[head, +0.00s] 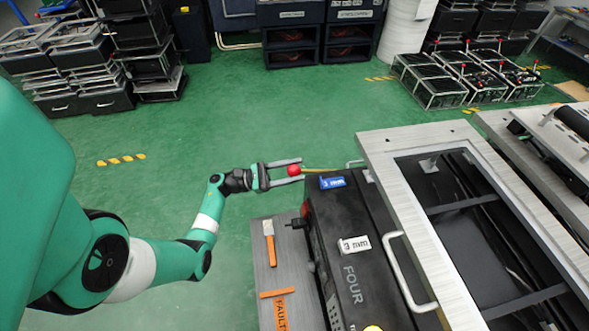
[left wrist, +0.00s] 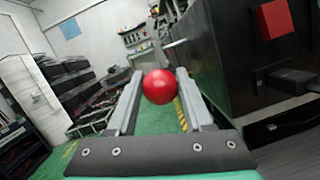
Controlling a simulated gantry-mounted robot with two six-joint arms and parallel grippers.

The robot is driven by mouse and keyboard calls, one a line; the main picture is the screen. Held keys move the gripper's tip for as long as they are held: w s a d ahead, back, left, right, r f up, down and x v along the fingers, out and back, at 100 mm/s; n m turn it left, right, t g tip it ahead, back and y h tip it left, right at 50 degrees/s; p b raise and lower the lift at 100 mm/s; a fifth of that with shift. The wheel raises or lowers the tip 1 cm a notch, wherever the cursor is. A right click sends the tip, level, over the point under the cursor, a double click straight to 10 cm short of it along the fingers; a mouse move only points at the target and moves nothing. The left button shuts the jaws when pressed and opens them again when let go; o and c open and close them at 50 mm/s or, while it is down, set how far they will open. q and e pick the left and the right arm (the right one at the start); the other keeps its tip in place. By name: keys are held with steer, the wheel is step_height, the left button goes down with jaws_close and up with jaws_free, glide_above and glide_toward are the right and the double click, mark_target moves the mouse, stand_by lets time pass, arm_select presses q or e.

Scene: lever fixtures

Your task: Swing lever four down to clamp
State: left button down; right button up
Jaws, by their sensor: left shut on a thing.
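The lever (head: 322,170) has a thin yellowish rod that ends in a red ball knob (head: 293,170). It sticks out to the left from the far end of the black fixture box (head: 338,222) marked "FOUR". My left gripper (head: 301,170) is shut on the red knob, with one finger on each side of it. In the left wrist view the knob (left wrist: 160,87) sits between the two grey fingers, near their tips. The rod is mostly hidden behind the knob there. My right gripper is not in view.
A grey ledge (head: 262,265) with an orange-handled tool (head: 269,243) lies left of the box. A blue tag (head: 333,182) and a white tag (head: 354,244) are on the box top. A metal frame (head: 410,190) stands to the right. Green floor (head: 200,135) is open beyond.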

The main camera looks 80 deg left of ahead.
arm_select(q)
steer(key=shift+c, duration=1.5)
jaws_free()
steer(key=v, duration=1.1)
steer(key=shift+s+f, duration=0.15)
steer(key=shift+s, duration=0.15)
